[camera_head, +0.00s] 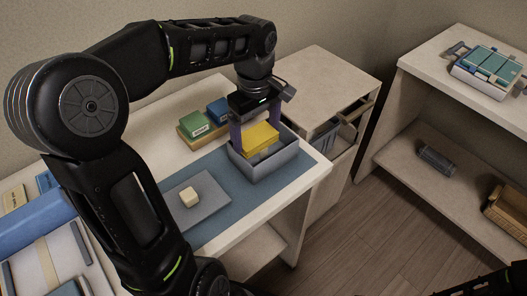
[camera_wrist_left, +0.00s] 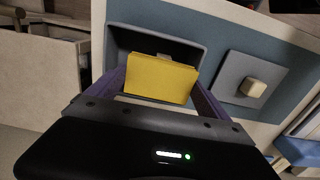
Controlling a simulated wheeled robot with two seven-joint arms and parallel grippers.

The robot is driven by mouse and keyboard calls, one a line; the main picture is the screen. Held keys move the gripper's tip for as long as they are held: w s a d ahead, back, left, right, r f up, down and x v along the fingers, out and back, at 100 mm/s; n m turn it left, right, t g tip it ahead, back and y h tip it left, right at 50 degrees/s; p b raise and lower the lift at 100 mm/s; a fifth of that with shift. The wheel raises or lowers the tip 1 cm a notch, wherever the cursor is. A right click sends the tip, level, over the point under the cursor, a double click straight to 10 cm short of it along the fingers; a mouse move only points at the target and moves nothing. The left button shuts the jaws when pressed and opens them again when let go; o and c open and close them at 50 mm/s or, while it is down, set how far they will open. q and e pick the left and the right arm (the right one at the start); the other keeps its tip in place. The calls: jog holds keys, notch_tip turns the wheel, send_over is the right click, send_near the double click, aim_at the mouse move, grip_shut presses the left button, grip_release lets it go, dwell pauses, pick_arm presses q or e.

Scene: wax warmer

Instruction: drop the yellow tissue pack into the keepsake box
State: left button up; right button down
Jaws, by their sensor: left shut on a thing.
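The yellow tissue pack (camera_head: 261,138) is between the purple fingers of my left gripper (camera_head: 259,132), which is shut on it. It also shows large in the left wrist view (camera_wrist_left: 160,79), between the fingers (camera_wrist_left: 160,90). The grey open-topped keepsake box (camera_head: 268,168) stands on the blue mat under the pack. In the left wrist view the box (camera_wrist_left: 119,40) shows behind the pack. The pack is over the box opening in the head view; I cannot tell how far it reaches inside. The right gripper is not seen; only a dark arm part shows at lower right.
A grey plate (camera_head: 205,210) with a cream block (camera_head: 189,197) lies on the blue mat. Green (camera_head: 195,125) and blue (camera_head: 218,112) packs sit on a tan tray behind. A cabinet with an open drawer (camera_head: 340,135) and a shelf (camera_head: 420,155) stand to the right.

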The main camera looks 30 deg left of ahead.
pick_arm(q)
jog(key=o, duration=1.1)
notch_tip(320, 180, up, 8)
jog(key=shift+f+p, duration=0.1)
jog(key=shift+p, duration=0.5)
